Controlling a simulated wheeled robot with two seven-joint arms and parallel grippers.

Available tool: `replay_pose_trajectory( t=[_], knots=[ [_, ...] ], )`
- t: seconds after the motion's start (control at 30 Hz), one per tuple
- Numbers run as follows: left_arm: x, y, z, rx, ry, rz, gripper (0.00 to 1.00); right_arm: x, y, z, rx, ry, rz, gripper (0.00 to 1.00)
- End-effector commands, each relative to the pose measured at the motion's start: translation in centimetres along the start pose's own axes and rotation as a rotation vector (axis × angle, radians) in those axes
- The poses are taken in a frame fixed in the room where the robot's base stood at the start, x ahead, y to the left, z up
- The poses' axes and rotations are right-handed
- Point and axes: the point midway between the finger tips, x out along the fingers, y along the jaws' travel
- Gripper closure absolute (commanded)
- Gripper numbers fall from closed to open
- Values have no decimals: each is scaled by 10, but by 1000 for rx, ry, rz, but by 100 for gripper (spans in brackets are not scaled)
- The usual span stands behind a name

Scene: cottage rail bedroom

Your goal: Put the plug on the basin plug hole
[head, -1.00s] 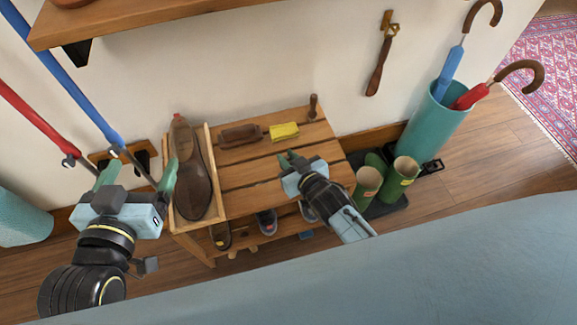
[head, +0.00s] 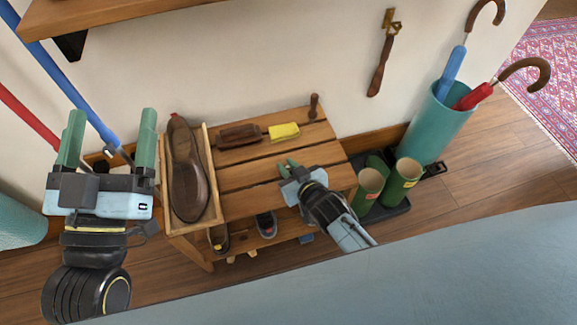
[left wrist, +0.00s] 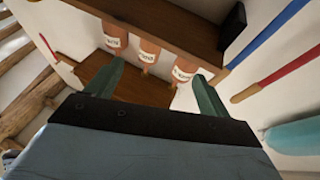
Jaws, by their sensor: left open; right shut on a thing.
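No basin, plug hole or plug can be made out in either view. My left gripper (head: 108,137) is open and empty, its green fingers wide apart and pointing up, left of the shoe tray in the head view. In the left wrist view its fingers (left wrist: 157,88) frame a brown surface. My right gripper (head: 289,168) is shut over the front right part of the slatted bench (head: 245,177); what it holds is too small or hidden to tell.
A wooden tray (head: 214,180) holds a brown shoe (head: 187,168). On the bench lie a brown brush (head: 240,136) and a yellow block (head: 284,132). Green boots (head: 402,182) and an umbrella stand (head: 434,125) stand right. Labelled bottles (left wrist: 149,52) show in the left wrist view.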

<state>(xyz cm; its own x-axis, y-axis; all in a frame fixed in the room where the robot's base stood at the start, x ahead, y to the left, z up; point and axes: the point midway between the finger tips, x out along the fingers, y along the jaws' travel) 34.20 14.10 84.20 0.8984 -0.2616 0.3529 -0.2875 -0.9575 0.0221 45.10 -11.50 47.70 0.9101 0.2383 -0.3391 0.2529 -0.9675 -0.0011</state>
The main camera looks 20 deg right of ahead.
Motion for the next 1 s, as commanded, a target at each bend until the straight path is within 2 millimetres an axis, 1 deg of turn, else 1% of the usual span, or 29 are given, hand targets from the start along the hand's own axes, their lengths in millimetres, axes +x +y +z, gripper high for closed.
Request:
replay_pose_trajectory(
  t=[0.03,0.07,0.2,0.23,0.6,0.77,1.0],
  knots=[
    [0,0,-1,-1,12,1,19,1,0,1,1,0,0,100],
    [0,0,-2,-1,18,1,19,1,0,2,1,0,0,81],
    [0,1,-2,-1,16,1,19,0,0,1,0,0,0,63],
    [0,1,-2,-1,16,1,19,0,0,1,0,0,0,61],
    [1,0,-1,-1,1,1,19,-1,0,-2,0,0,0,61],
    [-2,-4,19,6,-129,-10,19,-11,0,-2,0,-2,0,61],
    [-14,-12,58,16,-386,-30,19,-33,0,-3,0,-2,1,61]
  ],
)
